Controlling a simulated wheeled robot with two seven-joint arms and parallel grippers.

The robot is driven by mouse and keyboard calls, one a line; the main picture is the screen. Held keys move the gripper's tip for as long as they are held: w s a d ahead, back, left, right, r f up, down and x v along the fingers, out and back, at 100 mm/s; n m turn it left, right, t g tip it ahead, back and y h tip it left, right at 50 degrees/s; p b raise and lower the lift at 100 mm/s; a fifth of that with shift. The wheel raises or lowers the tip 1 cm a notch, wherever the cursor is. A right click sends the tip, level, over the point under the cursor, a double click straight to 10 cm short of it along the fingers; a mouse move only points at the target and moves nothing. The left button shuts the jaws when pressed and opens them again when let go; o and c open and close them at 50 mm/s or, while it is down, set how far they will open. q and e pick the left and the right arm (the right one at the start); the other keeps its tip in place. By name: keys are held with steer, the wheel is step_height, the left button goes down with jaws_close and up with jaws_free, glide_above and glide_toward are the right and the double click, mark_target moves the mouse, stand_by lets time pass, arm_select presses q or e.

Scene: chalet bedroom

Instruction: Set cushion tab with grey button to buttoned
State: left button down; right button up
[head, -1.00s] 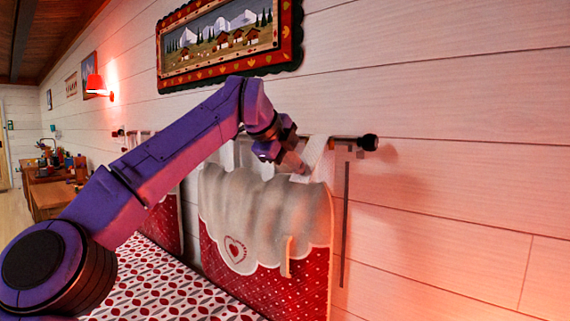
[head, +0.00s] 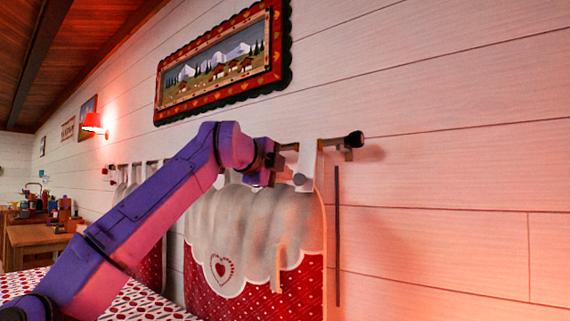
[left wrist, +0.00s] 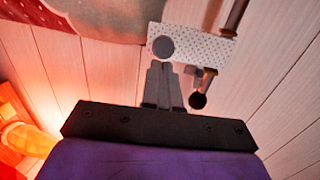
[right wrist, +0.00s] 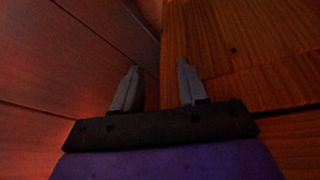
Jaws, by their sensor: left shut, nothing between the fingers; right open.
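The red and grey cushion (head: 255,235) hangs against the wall below a dark rod (head: 350,141). Its white dotted tab (head: 308,158) runs up over the rod, and the grey button (head: 299,179) shows at the tab's lower end. In the left wrist view the round grey button (left wrist: 163,47) lies at the left end of the tab (left wrist: 205,47), its face uncovered. My left gripper (left wrist: 166,66) is shut and empty, its tips just short of the button; I cannot tell if they touch. My right gripper (right wrist: 157,66) is open and empty, away from the cushion.
The rod's dark end knob (head: 354,139) sticks out right of the tab. A framed picture (head: 222,62) hangs above. A patterned bench seat (head: 145,303) lies below left. Wooden boards (right wrist: 240,50) are near my right gripper.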

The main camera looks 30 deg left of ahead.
arm_select(q)
steer(key=b+v, duration=0.1)
steer(key=v, duration=0.9)
steer(key=shift+f+b, duration=0.2)
steer(key=shift+b, duration=0.1)
steer(key=shift+s, duration=0.1)
